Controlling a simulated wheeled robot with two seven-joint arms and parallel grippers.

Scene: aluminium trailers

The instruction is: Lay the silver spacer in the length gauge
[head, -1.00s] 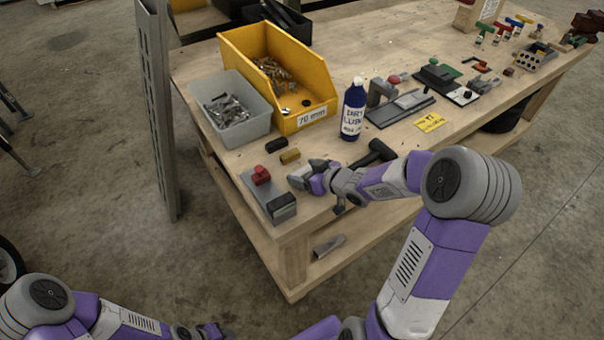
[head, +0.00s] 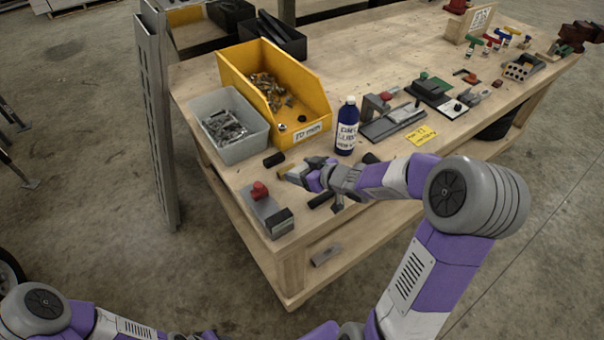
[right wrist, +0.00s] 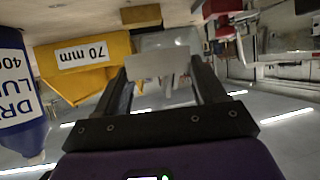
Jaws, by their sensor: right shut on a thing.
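My right gripper (head: 297,174) is shut on the silver spacer (right wrist: 160,65), a pale grey block held across the fingertips in the right wrist view. In the head view the gripper is over the bench's near end, right of the length gauge (head: 264,207) and beside a brass spacer (head: 284,171). The gauge has a grey base, a red part and a dark block at its near end. The spacer is apart from the gauge. My left arm is at the lower left; its gripper is mostly cut off by the bottom edge.
A black spacer (head: 274,160) lies beyond the brass one. A yellow bin (head: 312,112), a grey bin (head: 246,150) and a blue bottle (head: 347,128) stand behind. A grey upright (head: 160,130) stands left of the bench.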

